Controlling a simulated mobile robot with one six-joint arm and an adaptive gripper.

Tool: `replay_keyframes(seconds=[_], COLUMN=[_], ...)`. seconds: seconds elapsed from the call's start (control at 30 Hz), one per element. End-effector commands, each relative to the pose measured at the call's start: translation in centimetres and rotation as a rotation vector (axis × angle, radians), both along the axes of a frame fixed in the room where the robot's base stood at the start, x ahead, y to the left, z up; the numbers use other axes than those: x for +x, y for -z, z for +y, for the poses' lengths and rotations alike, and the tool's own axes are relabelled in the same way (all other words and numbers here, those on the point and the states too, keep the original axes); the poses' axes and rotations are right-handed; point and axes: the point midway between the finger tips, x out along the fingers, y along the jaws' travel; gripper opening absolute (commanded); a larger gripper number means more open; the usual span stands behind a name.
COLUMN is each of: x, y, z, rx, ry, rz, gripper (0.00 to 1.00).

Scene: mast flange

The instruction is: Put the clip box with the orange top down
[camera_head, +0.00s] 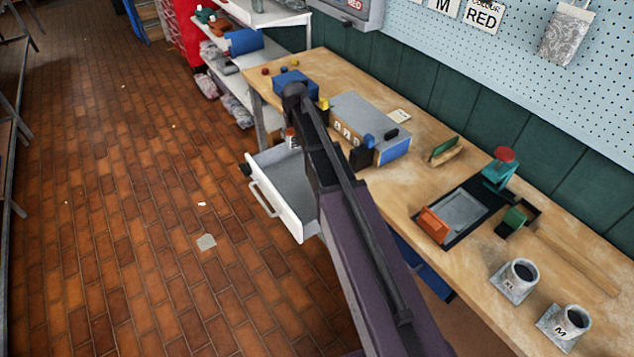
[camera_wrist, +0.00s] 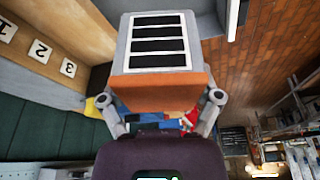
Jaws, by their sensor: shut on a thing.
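The clip box (camera_wrist: 158,45) has a grey side with black stripes and an orange top (camera_wrist: 160,95). In the wrist view my gripper (camera_wrist: 160,99) is shut on it, with one finger on each side near the orange end. In the head view, my arm hides most of the gripper. A small striped piece (camera_head: 291,138) shows at the arm's left edge, above the back of the open drawer; it looks like part of the held box. Whether the box touches anything below cannot be told.
A white drawer (camera_head: 268,201) stands open from the bench, its visible floor bare. On the bench are a grey unit (camera_head: 358,119) with number cards, a blue box (camera_head: 297,82), an orange block (camera_head: 432,226) and two mugs (camera_head: 521,275). The brick floor is mostly clear.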

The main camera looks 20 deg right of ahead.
Motion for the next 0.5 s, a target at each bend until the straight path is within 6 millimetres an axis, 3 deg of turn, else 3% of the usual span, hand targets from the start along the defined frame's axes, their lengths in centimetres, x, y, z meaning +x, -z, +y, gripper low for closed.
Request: replay_keyframes(seconds=[0.27, 0.5], x=[0.0, 0.0], y=[0.8, 3.6], z=[0.1, 0.2], rx=[0.0, 0.001], ry=[-0.013, -0.061], rz=[0.0, 0.002], gripper=[0.27, 0.27])
